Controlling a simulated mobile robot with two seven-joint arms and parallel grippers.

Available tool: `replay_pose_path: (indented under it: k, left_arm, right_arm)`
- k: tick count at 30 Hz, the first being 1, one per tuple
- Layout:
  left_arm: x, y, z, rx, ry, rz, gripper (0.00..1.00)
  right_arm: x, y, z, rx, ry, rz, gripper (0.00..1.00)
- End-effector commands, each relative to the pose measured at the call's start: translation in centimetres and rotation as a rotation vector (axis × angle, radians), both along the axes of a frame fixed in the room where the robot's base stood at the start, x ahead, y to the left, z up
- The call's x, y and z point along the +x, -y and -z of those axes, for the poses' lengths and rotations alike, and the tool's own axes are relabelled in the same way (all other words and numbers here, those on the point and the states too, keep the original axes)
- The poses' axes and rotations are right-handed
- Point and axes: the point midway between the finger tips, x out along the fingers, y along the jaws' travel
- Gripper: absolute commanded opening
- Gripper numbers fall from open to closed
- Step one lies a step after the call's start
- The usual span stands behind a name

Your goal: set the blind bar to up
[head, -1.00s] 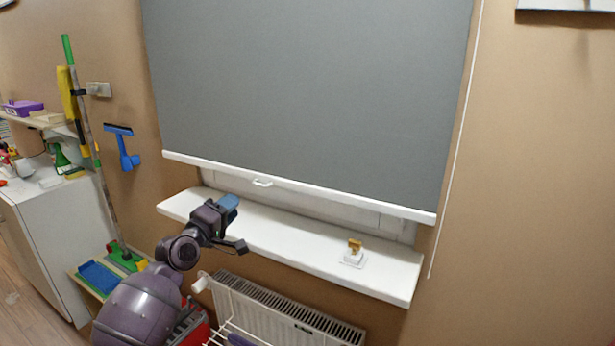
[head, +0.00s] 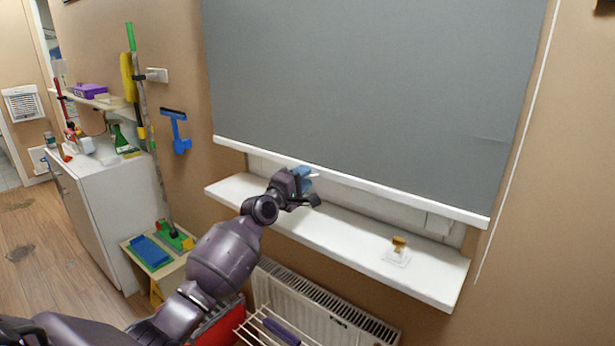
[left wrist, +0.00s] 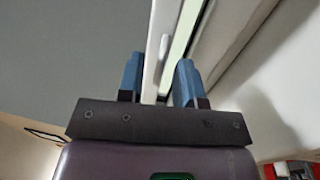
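The grey blind (head: 360,85) hangs over the window, with the white blind bar (head: 400,196) along its bottom edge, a little above the sill. My left gripper (head: 303,184) is at the bar near its small white handle (head: 313,175), which it partly hides. In the left wrist view, the blue fingers (left wrist: 160,80) are apart. The handle (left wrist: 164,50) shows between or just beyond their tips, beside the bar (left wrist: 154,40); I cannot tell whether they touch it. My right gripper is not in view.
The white sill (head: 360,240) runs below the bar and carries a small gold-and-white object (head: 399,249). A radiator (head: 325,310) and a wire rack are underneath. A cabinet (head: 100,190) and cleaning tools stand left. A cord (head: 520,140) hangs right.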

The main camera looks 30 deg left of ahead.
Motion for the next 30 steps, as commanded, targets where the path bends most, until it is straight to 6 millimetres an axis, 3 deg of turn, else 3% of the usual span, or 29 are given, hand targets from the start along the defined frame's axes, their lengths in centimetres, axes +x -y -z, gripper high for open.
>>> replay_pose_path:
  k: [6, 16, 22, 30]
  left_arm:
    - [1.5, 0.1, -0.1, 0.002, -0.001, 0.0, 0.33]
    - [1.7, 0.1, -0.2, 0.002, 0.0, 0.0, 0.33]
    - [1.7, 0.1, -0.2, 0.002, 0.0, 0.0, 0.02]
    - [1.7, 0.1, -0.3, 0.002, 0.001, -0.001, 0.0]
  right_arm:
    - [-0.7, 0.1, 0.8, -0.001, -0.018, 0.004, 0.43]
    - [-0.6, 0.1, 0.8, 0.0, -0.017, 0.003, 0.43]
    - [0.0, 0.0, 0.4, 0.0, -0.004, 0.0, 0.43]
    - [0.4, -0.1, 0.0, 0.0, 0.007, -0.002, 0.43]
